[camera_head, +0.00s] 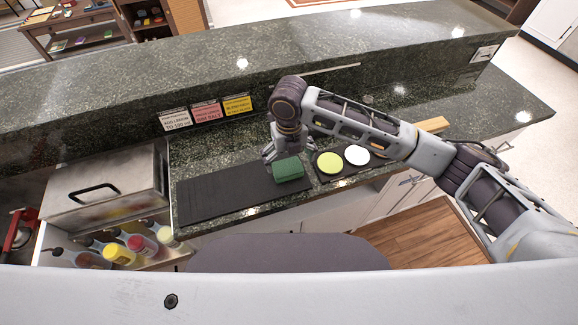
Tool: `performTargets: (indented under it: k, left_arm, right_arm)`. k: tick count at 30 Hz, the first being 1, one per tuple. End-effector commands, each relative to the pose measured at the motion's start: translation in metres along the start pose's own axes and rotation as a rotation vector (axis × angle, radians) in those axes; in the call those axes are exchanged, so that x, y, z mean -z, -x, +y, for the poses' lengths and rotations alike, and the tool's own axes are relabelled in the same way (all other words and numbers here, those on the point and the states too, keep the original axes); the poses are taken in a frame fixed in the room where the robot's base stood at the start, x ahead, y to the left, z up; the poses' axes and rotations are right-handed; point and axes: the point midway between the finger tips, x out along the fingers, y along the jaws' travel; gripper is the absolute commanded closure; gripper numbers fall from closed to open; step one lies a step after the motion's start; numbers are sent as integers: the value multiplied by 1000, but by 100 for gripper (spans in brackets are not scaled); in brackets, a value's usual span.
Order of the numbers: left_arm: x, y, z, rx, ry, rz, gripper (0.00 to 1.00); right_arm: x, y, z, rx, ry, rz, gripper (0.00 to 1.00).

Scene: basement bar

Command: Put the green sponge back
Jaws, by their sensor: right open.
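The green sponge (289,169) lies at the right end of a long black mat (215,197) on the dark stone counter. My right gripper (277,158) is just behind and to the left of the sponge, pointing down with its fingers apart. I cannot tell whether a finger touches the sponge. My right arm reaches in from the right across the counter. My left gripper is not in view.
A smaller black mat (325,173) to the right holds a yellow-green disc (330,162) and a white disc (357,155). A lidded metal box (105,183) and several bottles (119,253) stand left. Signs (206,111) line the raised ledge behind.

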Motion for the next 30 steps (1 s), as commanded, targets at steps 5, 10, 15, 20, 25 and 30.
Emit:
performTargets:
  k: [5,10,15,20,25,30]
  left_arm:
    - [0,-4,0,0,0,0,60]
    - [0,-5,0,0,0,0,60]
    - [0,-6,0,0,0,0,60]
    - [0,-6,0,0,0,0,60]
    - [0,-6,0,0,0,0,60]
    - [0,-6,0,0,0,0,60]
  right_arm:
    - [0,26,0,0,0,-1,0]
    - [0,44,0,0,0,0,0]
    - [0,53,0,0,0,1,0]
    - [0,55,0,1,0,1,0]
    - [0,54,0,0,0,1,0]
    - [0,54,0,0,0,1,0]
